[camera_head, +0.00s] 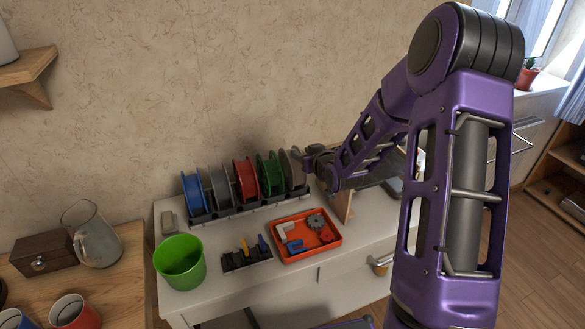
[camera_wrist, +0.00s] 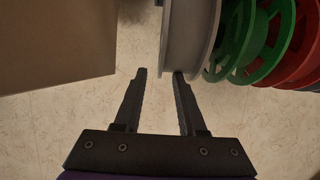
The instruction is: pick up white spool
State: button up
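A pale grey-white spool (camera_head: 289,170) stands upright at the right end of the spool rack (camera_head: 240,209), beside a green spool (camera_head: 268,174). Its flange also shows at the top of the wrist view (camera_wrist: 190,40). My gripper (camera_head: 303,160) is at the right side of this spool. In the wrist view, my gripper (camera_wrist: 159,74) is open, its two fingers apart. The right fingertip overlaps the spool's lower edge in the picture; I cannot tell if they touch. A second pale grey spool (camera_head: 220,187) stands between blue and red ones.
A blue spool (camera_head: 193,191) and a red spool (camera_head: 245,179) share the rack. An orange tray (camera_head: 308,254) with parts, a black holder (camera_head: 246,260) and a green bucket (camera_head: 180,262) stand in front. A brown surface (camera_wrist: 55,45) fills the wrist view's upper left.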

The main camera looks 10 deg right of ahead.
aim_at(299, 151)
jog(key=x, duration=0.3)
jog(key=shift+w+f, duration=0.1)
jog(key=shift+w, duration=0.1)
jog(key=shift+c, duration=0.3)
grip_shut()
dwell(1.0)
